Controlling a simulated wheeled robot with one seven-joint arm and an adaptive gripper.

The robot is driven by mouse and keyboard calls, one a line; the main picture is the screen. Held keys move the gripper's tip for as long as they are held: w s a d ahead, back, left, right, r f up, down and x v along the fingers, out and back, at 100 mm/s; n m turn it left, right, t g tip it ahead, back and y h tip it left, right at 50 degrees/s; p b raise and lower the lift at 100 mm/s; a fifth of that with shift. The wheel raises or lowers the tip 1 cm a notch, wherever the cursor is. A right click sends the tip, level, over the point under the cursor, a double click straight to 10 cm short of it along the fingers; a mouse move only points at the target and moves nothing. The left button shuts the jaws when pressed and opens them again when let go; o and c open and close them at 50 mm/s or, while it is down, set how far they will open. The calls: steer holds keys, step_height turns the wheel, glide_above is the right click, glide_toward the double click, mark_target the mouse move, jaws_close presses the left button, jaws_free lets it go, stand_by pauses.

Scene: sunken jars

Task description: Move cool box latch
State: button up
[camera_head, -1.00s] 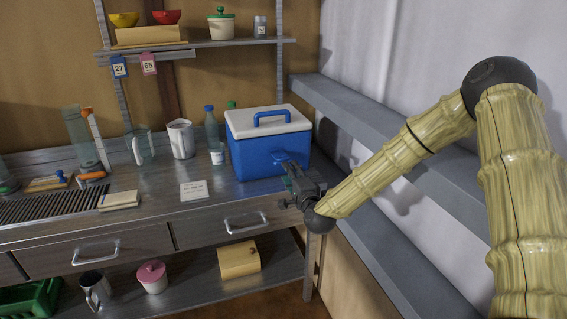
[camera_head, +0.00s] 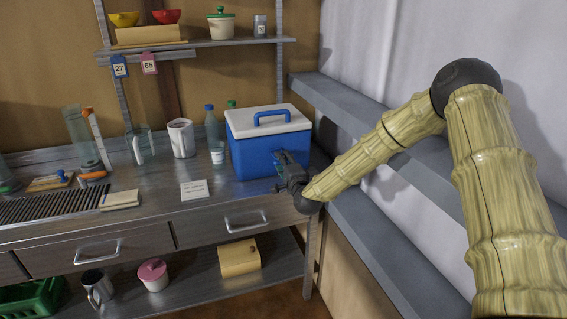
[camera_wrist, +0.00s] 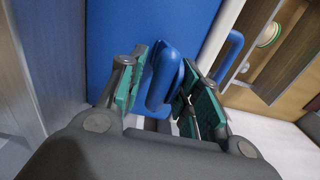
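The cool box (camera_head: 262,160) is blue with a white lid (camera_head: 268,121) and a blue carry handle (camera_head: 271,117). It stands upright on the steel counter, lid down. Its blue latch (camera_wrist: 164,76) shows in the wrist view as a raised loop on the blue front wall. My gripper (camera_head: 281,165) is at the front of the box. In the wrist view, my gripper's green-padded fingers (camera_wrist: 162,88) stand apart on either side of the latch. I cannot tell whether either pad touches it. In the head view my gripper hides the latch.
A white card (camera_head: 194,190), a small labelled jar (camera_head: 217,155) and a bottle (camera_head: 211,125) stand or lie left of the box. Grey ledges (camera_head: 345,105) run along the right wall. Drawers with handles (camera_head: 246,225) are below the counter edge.

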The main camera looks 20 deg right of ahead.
steer(key=shift+s, duration=0.1)
jaws_close()
steer(key=shift+r+g+p, duration=0.1)
steer(key=shift+g+p, duration=0.2)
steer(key=shift+p, duration=0.1)
steer(key=shift+r, duration=0.25)
